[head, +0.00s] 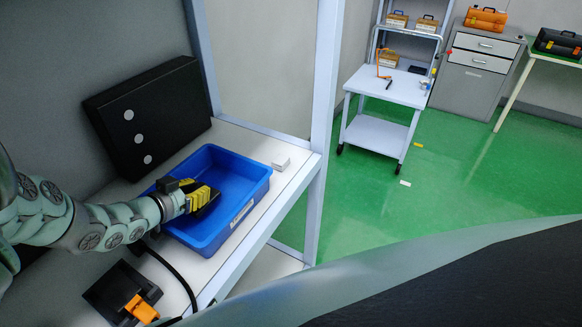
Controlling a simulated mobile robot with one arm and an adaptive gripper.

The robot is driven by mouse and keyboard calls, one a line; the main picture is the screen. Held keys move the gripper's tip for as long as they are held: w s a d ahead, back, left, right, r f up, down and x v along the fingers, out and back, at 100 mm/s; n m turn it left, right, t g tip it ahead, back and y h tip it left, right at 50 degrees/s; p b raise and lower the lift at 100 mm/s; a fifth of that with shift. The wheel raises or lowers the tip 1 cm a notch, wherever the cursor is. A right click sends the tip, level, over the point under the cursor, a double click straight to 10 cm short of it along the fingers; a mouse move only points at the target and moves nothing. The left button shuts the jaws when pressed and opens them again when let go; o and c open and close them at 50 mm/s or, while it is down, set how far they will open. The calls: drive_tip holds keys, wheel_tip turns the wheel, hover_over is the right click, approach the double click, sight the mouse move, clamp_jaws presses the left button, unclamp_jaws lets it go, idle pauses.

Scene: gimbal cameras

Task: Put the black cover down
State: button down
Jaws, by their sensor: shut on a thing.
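My gripper (207,196), with yellow-and-black fingers, reaches in from the left over the blue tray (258,185). It is shut on a small black piece, which I take to be the black cover (208,208). The cover is low, inside the tray's outline. The fingers hide part of it, and I cannot tell whether it touches the tray floor. The rest of the visible tray floor looks empty.
A black panel with three white dots (150,112) leans at the back of the white shelf. A black device with an orange part (125,291) and a black cable lie in front. A small white block (281,162) and a frame post (322,95) stand right of the tray.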

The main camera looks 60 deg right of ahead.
drive_tip(key=shift+d+f+b, duration=0.1)
drive_tip(key=shift+f+b, duration=0.4)
drive_tip(key=shift+f, duration=0.05)
drive_tip(key=c, duration=1)
unclamp_jaws()
